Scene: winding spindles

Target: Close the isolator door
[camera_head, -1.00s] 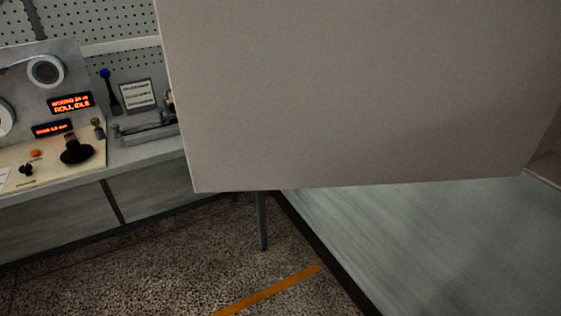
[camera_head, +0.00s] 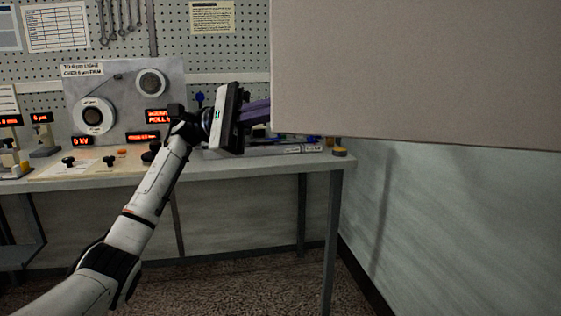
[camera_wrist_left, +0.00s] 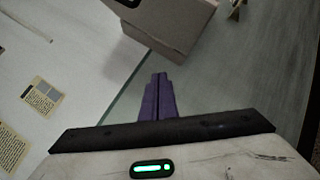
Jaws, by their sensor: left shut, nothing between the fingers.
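A large plain beige-grey panel (camera_head: 420,70) fills the upper right of the head view. It looks like the isolator door or a side of its housing; I cannot tell which. My left gripper (camera_head: 268,112) is shut and empty, its purple fingers pointing right at the panel's left edge. Whether they touch it is unclear. No handle shows. My right gripper is out of view.
A workbench (camera_head: 250,163) with dials, red displays and knobs stands at the left, below a pegboard (camera_head: 345,12) on the wall. A small yellow-topped knob (camera_head: 340,152) sits at the bench's right corner. A pale wall surface (camera_head: 460,210) lies below the panel.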

